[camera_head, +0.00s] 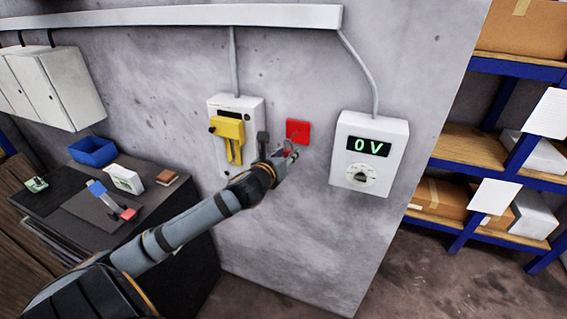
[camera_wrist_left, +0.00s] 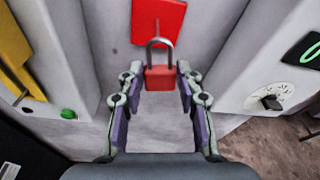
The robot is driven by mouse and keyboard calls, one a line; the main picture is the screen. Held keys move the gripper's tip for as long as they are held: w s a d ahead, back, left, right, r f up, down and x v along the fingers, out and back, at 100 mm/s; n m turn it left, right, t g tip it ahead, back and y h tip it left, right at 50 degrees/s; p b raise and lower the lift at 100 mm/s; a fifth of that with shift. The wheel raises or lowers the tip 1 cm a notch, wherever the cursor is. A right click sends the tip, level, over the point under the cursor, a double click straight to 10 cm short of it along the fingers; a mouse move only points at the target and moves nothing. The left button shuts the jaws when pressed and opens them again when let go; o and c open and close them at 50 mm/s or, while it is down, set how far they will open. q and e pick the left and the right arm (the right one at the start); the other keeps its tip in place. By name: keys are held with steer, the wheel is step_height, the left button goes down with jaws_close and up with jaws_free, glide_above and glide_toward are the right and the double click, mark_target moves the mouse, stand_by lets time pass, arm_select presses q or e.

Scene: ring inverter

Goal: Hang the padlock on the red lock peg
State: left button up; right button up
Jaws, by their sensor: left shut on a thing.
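The padlock has a red body (camera_wrist_left: 161,78) and a grey metal shackle, and stands upright in the left wrist view. My left gripper (camera_wrist_left: 155,82) is shut on its body, one finger at each side; in the head view the gripper (camera_head: 288,155) is small and mostly covers the padlock. The red lock peg's square plate (camera_wrist_left: 172,20) is on the wall just beyond the shackle, and it also shows in the head view (camera_head: 297,129). The shackle overlaps the plate's lower part in the picture. I cannot tell whether the shackle is around the peg or touching it. My right gripper is not in view.
A yellow-handled switch box (camera_head: 229,138) is on the wall left of the plate. A white meter reading 0 V (camera_head: 370,153) is to its right. A dark bench (camera_head: 150,200) with a blue bin (camera_head: 93,151) stands at the left, and shelves (camera_head: 462,149) at the right.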

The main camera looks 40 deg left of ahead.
mark_target(287, 151)
arm_select(q)
steer(key=shift+w+a+f+b, duration=0.15)
steer(key=shift+w+b, duration=0.2)
steer(key=shift+w, duration=0.3)
steer(key=shift+b+x, duration=0.45)
steer(key=shift+x, duration=0.4)
steer(key=shift+w+a, duration=0.15)
steer(key=shift+w, duration=0.3)
steer(key=shift+w+f+p, duration=0.1)
steer(key=shift+w+p, duration=0.1)
steer(key=shift+p, duration=0.15)
steer(key=o, duration=1.1)
steer(key=shift+o, duration=1)
